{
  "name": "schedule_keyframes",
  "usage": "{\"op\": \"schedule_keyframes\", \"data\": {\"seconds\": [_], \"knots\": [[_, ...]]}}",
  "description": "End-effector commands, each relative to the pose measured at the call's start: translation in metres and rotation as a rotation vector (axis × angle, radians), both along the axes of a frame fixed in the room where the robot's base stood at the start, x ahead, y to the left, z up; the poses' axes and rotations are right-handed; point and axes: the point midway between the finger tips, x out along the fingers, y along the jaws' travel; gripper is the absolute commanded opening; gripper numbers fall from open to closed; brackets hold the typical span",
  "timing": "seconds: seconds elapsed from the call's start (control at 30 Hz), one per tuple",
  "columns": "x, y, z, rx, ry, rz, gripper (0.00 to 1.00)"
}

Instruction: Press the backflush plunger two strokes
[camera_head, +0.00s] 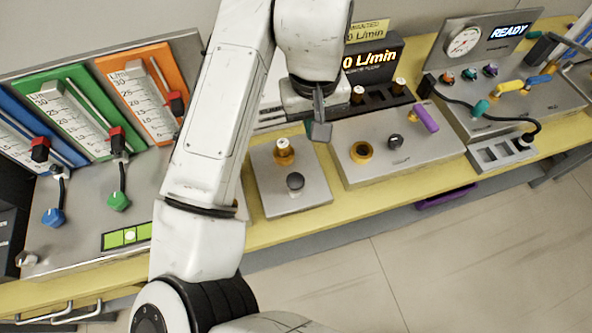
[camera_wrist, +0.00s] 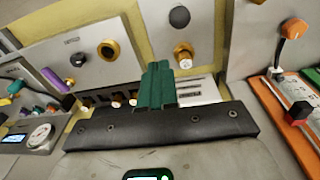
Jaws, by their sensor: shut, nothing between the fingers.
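A small grey plate (camera_head: 263,197) on the yellow bench carries a black-topped knob (camera_head: 295,182) and, behind it, a brass-collared knob with a white top (camera_head: 284,152). No readable label tells which is the backflush plunger. In the wrist view the black knob (camera_wrist: 179,17) and the brass knob (camera_wrist: 183,55) show beyond my fingers. My gripper (camera_head: 320,131) is shut and empty, above the back right of this plate, apart from both knobs. Its green fingers (camera_wrist: 160,85) lie together in the wrist view.
To the right, a wider panel (camera_head: 350,179) has a brass ring, a black knob and a purple handle (camera_head: 425,118). Behind it stands a lit L/min display (camera_head: 372,62). A READY panel (camera_head: 490,45) is at the far right. Blue, green and orange gauges (camera_head: 140,95) stand left.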

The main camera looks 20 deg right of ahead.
Motion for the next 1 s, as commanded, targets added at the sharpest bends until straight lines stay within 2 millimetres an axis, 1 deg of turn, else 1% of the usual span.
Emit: {"op": "schedule_keyframes", "data": {"seconds": [0.03,0.1,0.2,0.3,0.57,0.67,0.77,0.87,1.0], "knots": [[-0.003,0.013,0.001,0.021,0.018,0.018,0.00],[-0.006,0.023,0.001,0.036,0.039,0.036,0.00],[-0.009,0.032,0.001,0.047,0.055,0.052,0.00],[-0.010,0.034,0.001,0.051,0.061,0.056,0.00],[-0.010,0.034,0.001,0.050,0.060,0.055,0.00],[-0.010,0.034,-0.002,0.050,0.061,0.055,0.00],[-0.010,0.034,-0.011,0.050,0.061,0.055,0.00],[-0.011,0.034,-0.026,0.050,0.062,0.055,0.00],[-0.011,0.034,-0.053,0.050,0.062,0.055,0.00]]}}
